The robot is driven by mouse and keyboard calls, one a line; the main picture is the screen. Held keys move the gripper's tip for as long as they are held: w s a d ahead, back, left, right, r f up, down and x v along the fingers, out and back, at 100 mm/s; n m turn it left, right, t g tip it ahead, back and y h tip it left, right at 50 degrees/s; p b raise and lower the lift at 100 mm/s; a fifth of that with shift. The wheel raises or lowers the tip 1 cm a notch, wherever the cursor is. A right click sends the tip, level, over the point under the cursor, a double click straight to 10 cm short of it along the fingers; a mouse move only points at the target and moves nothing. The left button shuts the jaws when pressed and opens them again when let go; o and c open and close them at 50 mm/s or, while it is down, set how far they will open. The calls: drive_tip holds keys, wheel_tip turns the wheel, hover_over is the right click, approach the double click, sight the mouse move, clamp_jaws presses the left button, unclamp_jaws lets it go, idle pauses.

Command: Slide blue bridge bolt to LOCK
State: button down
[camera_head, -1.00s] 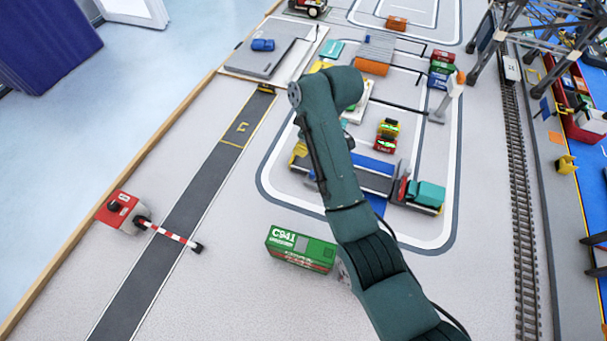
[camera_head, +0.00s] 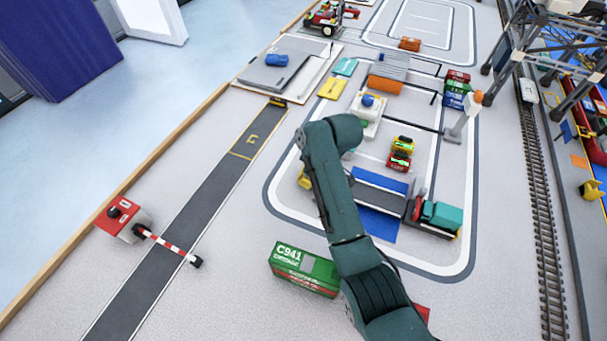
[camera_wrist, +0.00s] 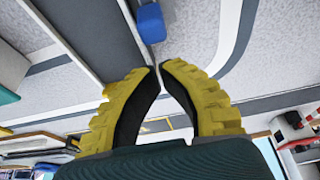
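A blue block, which looks like the bridge bolt (camera_wrist: 150,22), shows at the top of the wrist view. It sits on a narrow grey bar beside a dark grey deck (camera_wrist: 92,30). My gripper (camera_wrist: 160,69) has yellow, ridged fingers with dark pads. Their tips are nearly together with nothing seen between them. The bolt is beyond the tips, apart from them in the picture. In the head view the dark bridge deck (camera_head: 381,191) crosses a blue strip (camera_head: 377,224). My arm hides its left end, and the bolt cannot be made out there. No LOCK marking is legible.
A teal-cab truck (camera_head: 438,217) stands at the deck's right end. A green C941 container (camera_head: 304,268) lies close to my arm. Small red and yellow cars (camera_head: 401,153) and a white box with a blue knob (camera_head: 367,116) stand behind. A striped barrier (camera_head: 168,243) crosses the left road.

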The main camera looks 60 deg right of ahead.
drive_tip(key=shift+s+f, duration=0.1)
drive_tip(key=shift+s, duration=0.9)
drive_tip(key=shift+s+r+p, duration=0.25)
drive_tip(key=shift+p, duration=0.1)
drive_tip(key=s+p, duration=0.3)
drive_tip(key=shift+f, duration=0.2)
